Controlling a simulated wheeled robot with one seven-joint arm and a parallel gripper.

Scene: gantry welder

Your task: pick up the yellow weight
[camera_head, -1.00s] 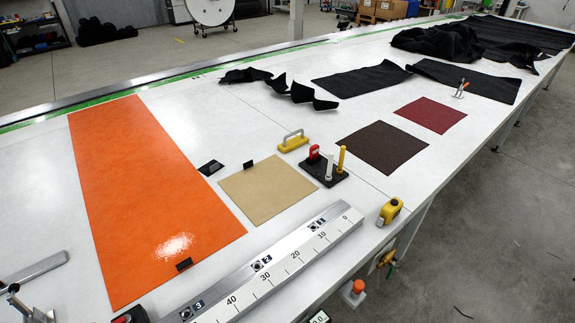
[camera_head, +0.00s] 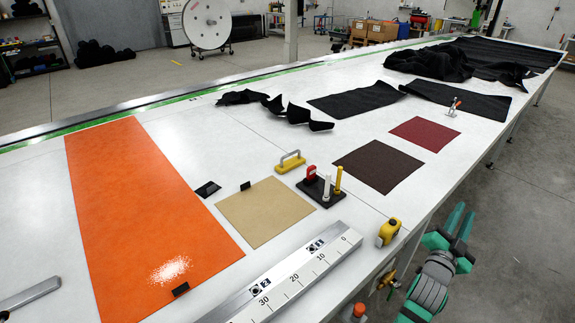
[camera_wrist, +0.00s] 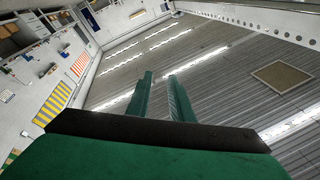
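The yellow weight (camera_head: 289,166), a yellow block with a handle on top, sits upright on the white table (camera_head: 225,125), just behind the tan sheet. My gripper (camera_head: 463,211) is beyond the table's right edge, over the floor, pointing up and well apart from the weight. Its two green fingers are spread with nothing between them. The wrist view shows the open gripper (camera_wrist: 160,76) against the ceiling; the weight is not in that view.
A black stand (camera_head: 320,191) with red, white and yellow upright pieces is right beside the weight. A tan sheet (camera_head: 266,211), an orange sheet (camera_head: 140,220), a long ruler bar (camera_head: 300,275) and a yellow tape measure (camera_head: 389,231) lie around. Dark fabric (camera_head: 440,60) covers the far end.

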